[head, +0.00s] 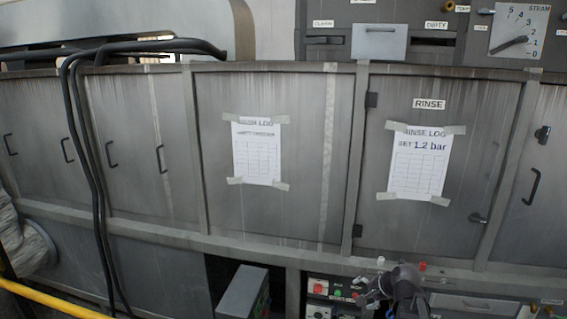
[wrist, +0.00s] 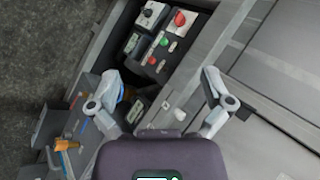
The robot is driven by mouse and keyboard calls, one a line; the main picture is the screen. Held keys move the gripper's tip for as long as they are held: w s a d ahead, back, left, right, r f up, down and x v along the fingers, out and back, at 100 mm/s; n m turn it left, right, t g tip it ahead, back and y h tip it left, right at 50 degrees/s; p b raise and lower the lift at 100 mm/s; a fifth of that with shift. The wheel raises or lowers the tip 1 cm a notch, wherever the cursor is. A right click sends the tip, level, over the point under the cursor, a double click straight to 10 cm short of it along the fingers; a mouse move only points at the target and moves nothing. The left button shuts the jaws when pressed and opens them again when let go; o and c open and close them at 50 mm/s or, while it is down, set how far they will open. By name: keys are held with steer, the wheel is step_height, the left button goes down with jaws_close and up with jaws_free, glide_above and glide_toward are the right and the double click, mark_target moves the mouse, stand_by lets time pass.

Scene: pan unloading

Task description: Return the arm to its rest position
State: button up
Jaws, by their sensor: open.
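My gripper (wrist: 160,88) is open and empty in the wrist view. Its two fingers stand wide apart, one on each side of the picture, with nothing between them. In the head view my gripper (head: 372,288) shows at the bottom, right of centre, in front of the lower part of the metal cabinets. Most of my arm is below the picture edge. No pan can be made out in either view.
A control panel (head: 345,292) with red and green buttons is close to my gripper; the panel also shows in the wrist view (wrist: 150,52). A grey box (head: 241,291) stands left of it. Black hoses (head: 72,120) and a yellow rail (head: 40,299) are at left.

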steer(key=s+a+f+n+g+h, duration=0.25)
steer(key=s+a+n, duration=0.2)
steer(key=s, duration=0.25)
steer(key=s+a+f+n+g+h, duration=0.2)
steer(key=s+a+n+g, duration=0.15)
steer(key=s+n, duration=0.25)
step_height(320, 180, up, 12)
steer(key=p, duration=1.2)
steer(key=shift+s+d+r, duration=0.25)
steer(key=shift+s+d, duration=0.1)
steer(key=shift+s, duration=0.1)
steer(key=shift+n, duration=0.25)
